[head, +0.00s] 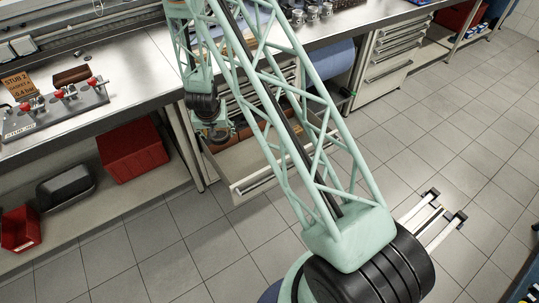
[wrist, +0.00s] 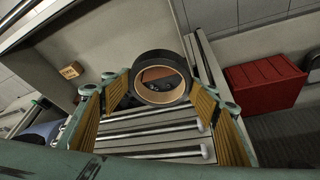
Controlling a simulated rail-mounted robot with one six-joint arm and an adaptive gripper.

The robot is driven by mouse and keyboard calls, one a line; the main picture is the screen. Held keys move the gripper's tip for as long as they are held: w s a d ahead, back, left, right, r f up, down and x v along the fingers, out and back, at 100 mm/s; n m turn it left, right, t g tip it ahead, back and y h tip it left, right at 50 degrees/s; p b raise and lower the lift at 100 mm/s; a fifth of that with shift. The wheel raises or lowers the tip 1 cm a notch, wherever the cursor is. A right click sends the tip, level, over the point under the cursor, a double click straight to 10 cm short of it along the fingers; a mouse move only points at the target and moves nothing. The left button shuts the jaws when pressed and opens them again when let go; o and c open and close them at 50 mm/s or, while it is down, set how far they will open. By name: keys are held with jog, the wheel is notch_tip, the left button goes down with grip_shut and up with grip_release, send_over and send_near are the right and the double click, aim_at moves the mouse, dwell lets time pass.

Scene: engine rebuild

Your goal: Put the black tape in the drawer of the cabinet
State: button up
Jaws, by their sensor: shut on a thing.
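The black tape (wrist: 160,57) is a roll with a tan cardboard core, seen in the wrist view. My gripper (wrist: 161,84) is shut on it, with yellow-padded fingers on either side. In the head view my gripper (head: 216,130) hangs over the open drawer (head: 252,186) of the cabinet under the workbench. The drawer is pulled out towards the aisle, and my arm's green lattice hides part of it and its inside. In the wrist view several closed drawer fronts with bar handles (wrist: 150,138) show below the tape.
The steel workbench (head: 130,42) stands close beside my gripper and carries a fixture with red knobs (head: 60,94). A red bin (head: 132,150) and a black case (head: 66,186) sit on the lower shelf. The tiled floor (head: 190,240) in front is clear.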

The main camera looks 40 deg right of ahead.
jog(key=w+d+f+m+g+h, duration=0.1)
jog(key=w+d+f+m, duration=0.1)
jog(key=d+f+m, duration=0.35)
jog(key=m+g+h, duration=0.1)
jog(key=m+g, duration=0.1)
jog(key=m, duration=0.2)
send_over(246, 165)
jog(key=a, duration=0.1)
notch_tip(246, 165, down, 15)
jog(key=shift+s+a+f, duration=0.15)
jog(key=shift+s+a, duration=0.05)
jog(key=shift+s, duration=0.1)
jog(key=shift+f+b, duration=0.35)
jog(key=shift+f, duration=2.8)
jog(key=shift+f+b, duration=0.3)
jog(key=shift+f, duration=1.55)
jog(key=shift+f, duration=0.15)
jog(key=o, duration=0.9)
